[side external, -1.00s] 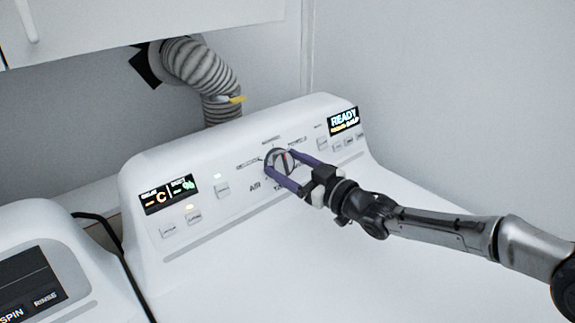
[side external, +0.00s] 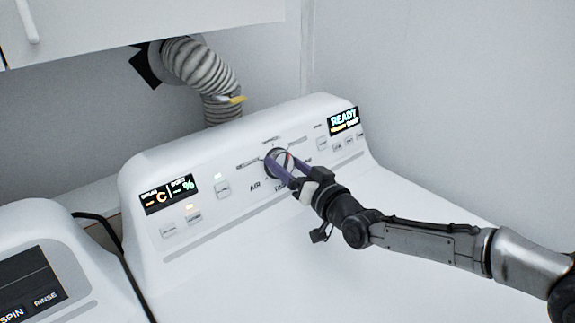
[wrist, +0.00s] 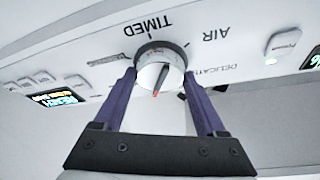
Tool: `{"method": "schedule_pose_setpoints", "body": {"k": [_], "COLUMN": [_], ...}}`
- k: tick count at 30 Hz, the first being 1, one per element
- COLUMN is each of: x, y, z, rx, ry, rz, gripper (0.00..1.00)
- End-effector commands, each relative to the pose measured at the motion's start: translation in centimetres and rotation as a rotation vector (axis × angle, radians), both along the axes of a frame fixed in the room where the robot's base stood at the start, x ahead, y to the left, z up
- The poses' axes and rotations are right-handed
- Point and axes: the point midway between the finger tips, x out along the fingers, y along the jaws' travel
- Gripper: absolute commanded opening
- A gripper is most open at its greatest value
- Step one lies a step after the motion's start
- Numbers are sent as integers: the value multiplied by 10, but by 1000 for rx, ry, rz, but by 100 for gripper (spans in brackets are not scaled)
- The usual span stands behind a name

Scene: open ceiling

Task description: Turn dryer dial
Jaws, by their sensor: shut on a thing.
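The dryer dial (side external: 279,160) is a round knob with a grey rim and a red pointer mark, in the middle of the white dryer's control panel (side external: 232,165). In the wrist view the dial (wrist: 160,72) sits at upper centre, with its red mark toward the bottom of that picture. Labels such as TIMED and AIR stand around it. My gripper (side external: 279,167) has purple fingers, one on each side of the dial, shut on it. The wrist view shows the fingers (wrist: 160,82) at the dial's left and right edges. They hide part of the rim and some labels.
Lit displays sit at the panel's left (side external: 169,194) and right (side external: 344,121), with small buttons beside them. A ribbed hose (side external: 205,75) rises behind the dryer. A washer (side external: 50,265) stands at lower left. The dryer's flat top (side external: 260,270) is clear.

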Motion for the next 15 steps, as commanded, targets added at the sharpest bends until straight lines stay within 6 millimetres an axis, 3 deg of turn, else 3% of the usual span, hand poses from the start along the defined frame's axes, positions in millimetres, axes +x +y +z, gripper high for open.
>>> {"method": "schedule_pose_setpoints", "body": {"k": [15], "x": [-1], "y": [1], "z": [1], "rx": [254], "ry": [256], "rz": [-129], "gripper": [18]}}
